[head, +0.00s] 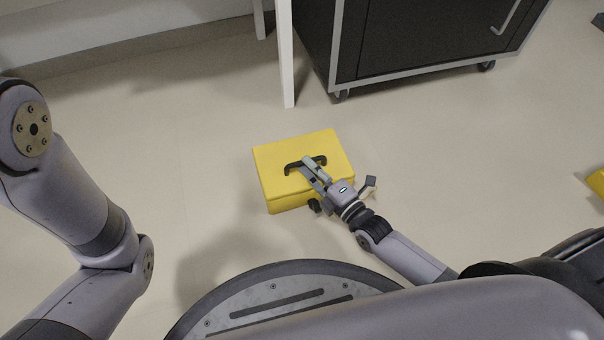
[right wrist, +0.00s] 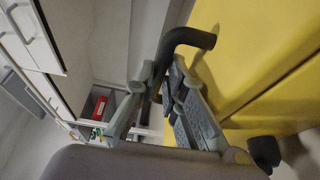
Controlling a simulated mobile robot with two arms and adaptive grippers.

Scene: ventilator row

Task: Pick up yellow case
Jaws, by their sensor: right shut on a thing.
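The yellow case (head: 277,161) lies flat on the floor in the head view, with a black handle (head: 292,168) on its top face. My right gripper (head: 311,167) is at the handle, its fingers shut on it. In the right wrist view the case (right wrist: 265,50) fills the right side, and the black handle (right wrist: 190,37) runs between the fingers of my right gripper (right wrist: 160,95). The head view does not show a clear gap under the case. My left arm comes in at the left of the head view, but its gripper is out of the picture.
A dark cabinet (head: 425,35) on castors stands behind the case to the right. A white table leg (head: 285,55) stands just behind the case. Another yellow object (head: 597,182) shows at the right edge. The floor left and right of the case is clear.

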